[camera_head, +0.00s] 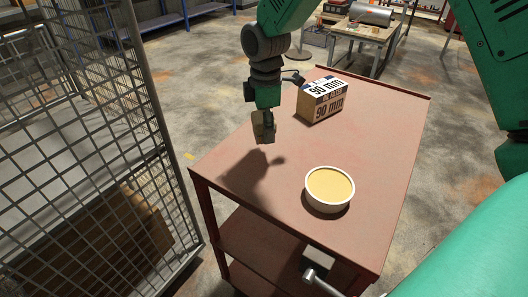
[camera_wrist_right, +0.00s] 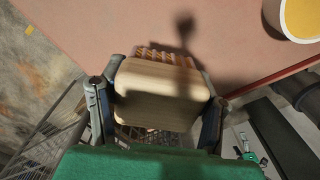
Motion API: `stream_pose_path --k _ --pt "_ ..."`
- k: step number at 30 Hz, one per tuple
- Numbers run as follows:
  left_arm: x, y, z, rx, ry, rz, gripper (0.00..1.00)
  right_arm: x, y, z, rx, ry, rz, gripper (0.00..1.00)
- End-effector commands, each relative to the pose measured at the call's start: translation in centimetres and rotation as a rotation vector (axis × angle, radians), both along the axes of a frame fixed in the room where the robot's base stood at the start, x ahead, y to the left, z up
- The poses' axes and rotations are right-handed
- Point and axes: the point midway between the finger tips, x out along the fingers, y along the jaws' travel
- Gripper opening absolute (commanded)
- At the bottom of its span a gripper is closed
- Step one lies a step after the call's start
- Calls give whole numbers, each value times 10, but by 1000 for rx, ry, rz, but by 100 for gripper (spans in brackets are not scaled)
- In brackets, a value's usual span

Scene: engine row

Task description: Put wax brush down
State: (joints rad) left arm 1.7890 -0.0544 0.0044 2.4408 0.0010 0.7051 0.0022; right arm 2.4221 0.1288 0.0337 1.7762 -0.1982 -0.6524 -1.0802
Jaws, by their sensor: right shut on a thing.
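The wax brush (camera_head: 264,133) is a small wooden block hanging below my right gripper (camera_head: 265,114), above the left part of the red cart top. In the right wrist view the brush (camera_wrist_right: 160,90) shows its pale wooden body between the two fingers, with striped orange-brown bristles (camera_wrist_right: 165,57) at its far edge. My right gripper is shut on it. A shadow of arm and brush falls on the cart top, and the brush appears apart from the surface. My left gripper is not in view.
The red cart (camera_head: 245,190) has a raised far rim and a lower shelf. A white bowl of yellow wax (camera_head: 330,187) stands at the front right. A cardboard box marked 90 mm (camera_head: 322,106) stands farther back. A wire mesh cage (camera_head: 95,130) is to the left. The cart's left front is clear.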

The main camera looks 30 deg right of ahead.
Motion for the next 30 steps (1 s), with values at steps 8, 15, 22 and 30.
stream_pose_path --k 8,15,22,30 --pt "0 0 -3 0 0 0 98 0 0 -31 0 -1 0 30" --pt "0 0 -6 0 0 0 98 0 1 -62 -2 1 -1 30" --pt "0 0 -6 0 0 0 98 0 0 -64 0 -2 -1 30" --pt "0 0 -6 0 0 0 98 0 0 -67 0 -1 -1 78"
